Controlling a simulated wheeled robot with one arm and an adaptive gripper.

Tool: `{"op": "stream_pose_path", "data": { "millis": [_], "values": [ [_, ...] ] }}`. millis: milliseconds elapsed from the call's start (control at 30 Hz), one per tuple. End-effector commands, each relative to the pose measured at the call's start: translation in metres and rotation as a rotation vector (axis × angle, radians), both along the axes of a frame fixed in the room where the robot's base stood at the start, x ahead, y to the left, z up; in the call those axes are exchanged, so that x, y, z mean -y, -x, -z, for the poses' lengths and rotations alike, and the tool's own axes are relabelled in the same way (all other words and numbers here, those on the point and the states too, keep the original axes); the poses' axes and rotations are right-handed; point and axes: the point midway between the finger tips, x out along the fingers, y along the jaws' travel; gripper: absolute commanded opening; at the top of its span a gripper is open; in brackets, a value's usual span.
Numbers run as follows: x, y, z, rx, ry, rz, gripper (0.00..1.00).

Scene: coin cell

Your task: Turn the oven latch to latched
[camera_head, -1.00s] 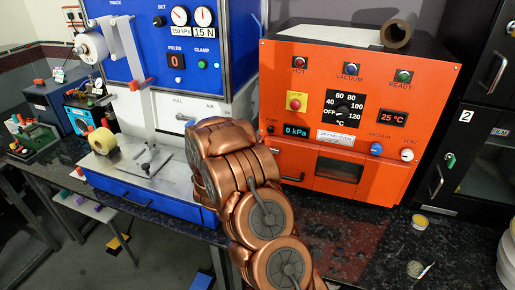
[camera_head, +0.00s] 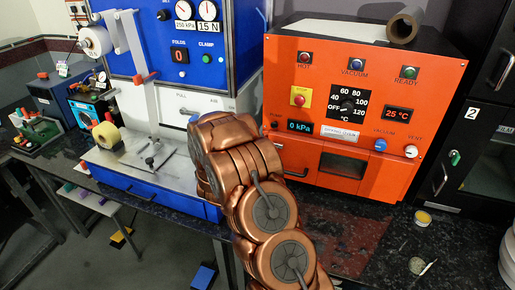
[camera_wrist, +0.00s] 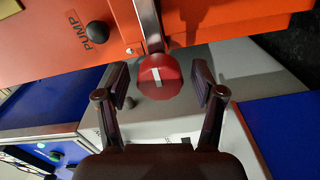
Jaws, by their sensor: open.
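The orange vacuum oven (camera_head: 425,95) stands on the bench right of centre in the head view. In the wrist view, a round red knob (camera_wrist: 158,78) with a white line across its face lies at a metal bar on the oven's side; it looks like the latch. My gripper (camera_wrist: 160,90) is open, with one finger on each side of the knob and visible gaps between. The knob is not held. In the head view my arm hides the gripper and the knob.
A blue machine (camera_head: 215,70) stands close to the oven's left. A black PUMP knob (camera_wrist: 97,32) is near the red knob in the wrist view.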

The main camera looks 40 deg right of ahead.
Motion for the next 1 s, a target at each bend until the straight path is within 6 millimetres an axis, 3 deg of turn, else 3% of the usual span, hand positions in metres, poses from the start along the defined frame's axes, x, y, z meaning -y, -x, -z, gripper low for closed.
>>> {"op": "stream_pose_path", "data": {
  "millis": [333, 1000],
  "values": [
    [-0.01, 0.004, 0.0, -0.001, -0.001, -0.002, 0.68],
    [-0.092, 0.053, 0.001, -0.001, -0.002, -0.002, 0.68]
  ]
}}
